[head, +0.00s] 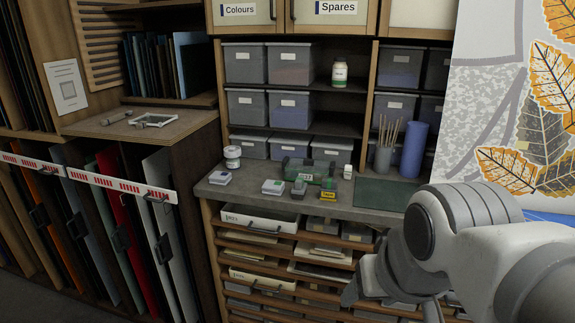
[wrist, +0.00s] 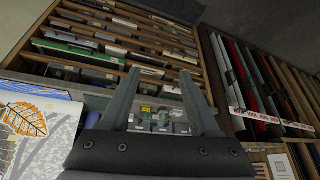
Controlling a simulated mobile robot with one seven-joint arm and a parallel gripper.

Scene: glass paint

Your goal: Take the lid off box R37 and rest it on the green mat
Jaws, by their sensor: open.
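Several grey lidded boxes with white labels stand on the shelves in the head view, such as one at the upper left (head: 245,62), one below it (head: 247,106) and one low down (head: 290,145). Their labels are too small to read, so I cannot tell which is R37. The green mat (head: 387,192) lies bare on the right of the grey counter, partly hidden by my arm. My gripper (wrist: 160,82) is open and empty in the wrist view, its fingers spread. In the head view it is low in front of the drawers, away from boxes and mat.
The counter (head: 245,197) carries a green caddy (head: 308,170), small boxes (head: 273,187), a yellow-labelled item (head: 328,194) and a white jar (head: 232,156). A brush pot (head: 383,158) and blue cylinder (head: 414,150) stand behind the mat. An open drawer (head: 258,218) juts out below.

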